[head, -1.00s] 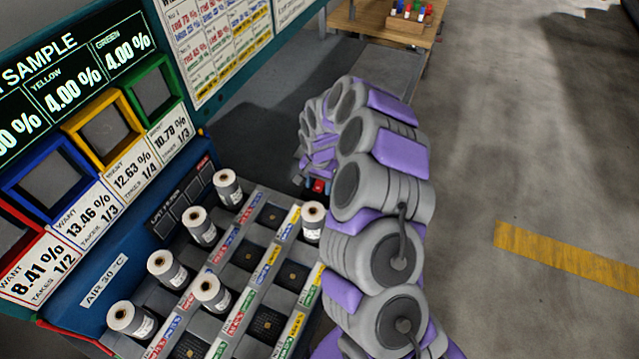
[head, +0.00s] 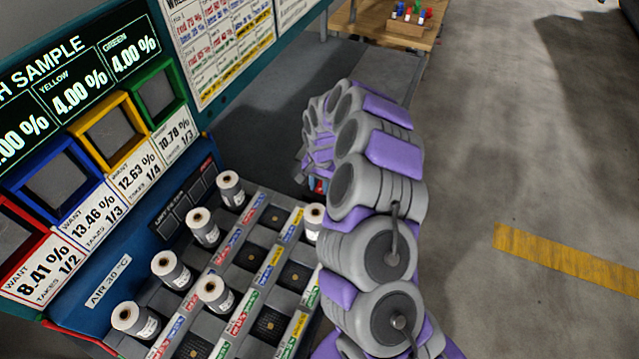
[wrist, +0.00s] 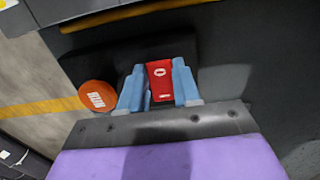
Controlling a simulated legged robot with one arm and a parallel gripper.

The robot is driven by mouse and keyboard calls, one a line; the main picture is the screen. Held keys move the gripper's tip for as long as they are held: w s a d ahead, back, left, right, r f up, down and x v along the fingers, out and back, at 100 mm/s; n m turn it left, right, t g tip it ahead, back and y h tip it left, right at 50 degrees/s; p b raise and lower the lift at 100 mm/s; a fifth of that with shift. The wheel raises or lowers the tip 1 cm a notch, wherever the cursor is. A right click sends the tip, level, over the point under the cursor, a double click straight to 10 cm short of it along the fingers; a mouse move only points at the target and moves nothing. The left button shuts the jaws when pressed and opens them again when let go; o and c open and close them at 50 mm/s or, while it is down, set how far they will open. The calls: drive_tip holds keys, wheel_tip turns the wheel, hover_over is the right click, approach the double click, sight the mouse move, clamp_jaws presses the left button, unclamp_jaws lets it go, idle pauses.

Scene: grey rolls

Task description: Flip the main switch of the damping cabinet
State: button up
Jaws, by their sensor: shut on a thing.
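A red switch piece (wrist: 161,82) with a white ring mark on its top stands between the two blue fingers of my gripper (wrist: 157,78) in the wrist view. My gripper is shut on it, one finger on each side. An orange round part (wrist: 97,96) with white lettering sits just left of the fingers, apart from them. A dark body lies behind the switch. In the head view my purple and grey arm reaches forward; only a small red and blue patch shows near its far end, and the cabinet there is mostly hidden.
A grey rack (head: 255,258) with several paper rolls stands left of my arm, under a sample panel with coloured frames (head: 112,133). A wooden table (head: 372,22) with a small crate is at the back. The floor at right is open, with a yellow stripe (head: 565,262).

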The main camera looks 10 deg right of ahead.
drive_tip(key=shift+d+g+y+p, duration=0.15)
drive_tip(key=shift+g+y+p, duration=0.15)
drive_tip(key=shift+g+p, duration=0.15)
drive_tip(key=shift+w+d+g+y, duration=0.15)
drive_tip(key=shift+w+g+y, duration=0.05)
drive_tip(key=shift+g+y, duration=0.25)
drive_tip(key=shift+g+y+b, duration=0.25)
drive_tip(key=shift+g+b, duration=0.1)
drive_tip(key=shift+g, duration=0.05)
drive_tip(key=shift+w+r, duration=0.1)
drive_tip(key=o, duration=1.1)
drive_tip(key=shift+c, duration=0.2)
drive_tip(key=shift+w+r, duration=0.1)
drive_tip(key=shift+r, duration=0.1)
